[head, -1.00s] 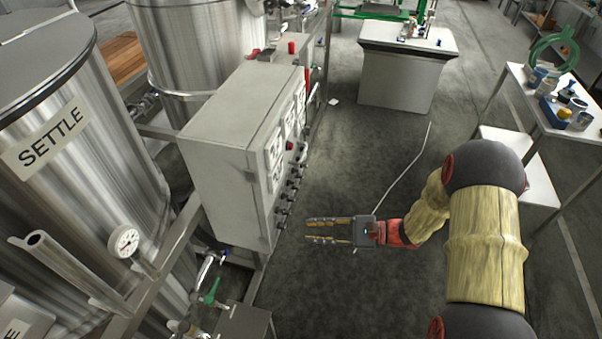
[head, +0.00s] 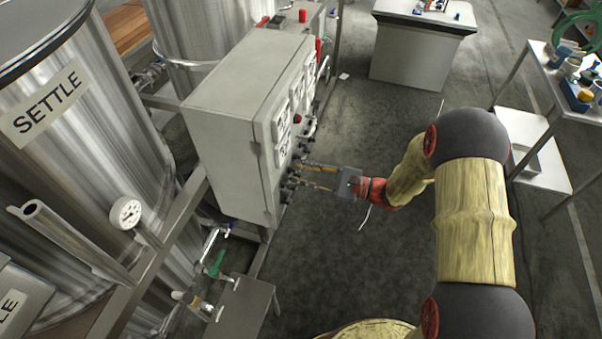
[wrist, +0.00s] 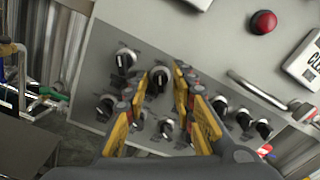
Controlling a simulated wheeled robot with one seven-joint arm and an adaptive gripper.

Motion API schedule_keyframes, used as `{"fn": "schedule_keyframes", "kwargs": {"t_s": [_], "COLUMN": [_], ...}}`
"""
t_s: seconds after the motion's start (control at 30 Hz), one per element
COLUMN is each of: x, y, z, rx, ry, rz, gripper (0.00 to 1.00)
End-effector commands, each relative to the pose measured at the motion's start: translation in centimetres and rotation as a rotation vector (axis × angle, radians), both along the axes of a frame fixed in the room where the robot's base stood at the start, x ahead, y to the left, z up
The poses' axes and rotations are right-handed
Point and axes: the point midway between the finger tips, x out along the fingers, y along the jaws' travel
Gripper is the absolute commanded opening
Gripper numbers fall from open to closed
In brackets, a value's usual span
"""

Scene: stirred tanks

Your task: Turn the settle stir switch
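A grey control cabinet (head: 235,130) stands beside the tank labelled SETTLE (head: 45,103). Its front carries several black rotary switches in rows, and their labels cannot be read, so I cannot tell which is the settle stir switch. My gripper (head: 300,174) is at the cabinet front, pointing at the switches. In the wrist view my gripper (wrist: 160,82) is open, with its yellow-padded fingers apart. One black switch (wrist: 158,80) shows between the fingertips, with no clear contact. Another switch (wrist: 124,60) lies just left, and more lie to the right and below, partly hidden by the fingers.
A red button (wrist: 263,22) and a metal handle (wrist: 258,90) are on the panel near the switches. A gauge (head: 127,213) and a green-handled valve (head: 216,264) sit below left. Open floor (head: 350,260) lies right of the cabinet.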

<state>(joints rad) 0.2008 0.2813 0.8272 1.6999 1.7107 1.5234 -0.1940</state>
Motion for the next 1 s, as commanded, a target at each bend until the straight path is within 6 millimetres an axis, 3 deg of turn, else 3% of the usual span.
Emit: {"fn": "schedule_keyframes", "kwargs": {"t_s": [0.27, 0.73, 1.0], "x": [0.08, 0.06, 0.04], "y": [0.16, 0.16, 0.16], "z": [0.03, 0.00, -0.01], "rx": [0.000, -0.001, -0.001], "ry": [0.000, 0.000, 0.001], "rz": [0.000, -0.001, 0.000], "gripper": [0.26, 0.00, 0.00]}}
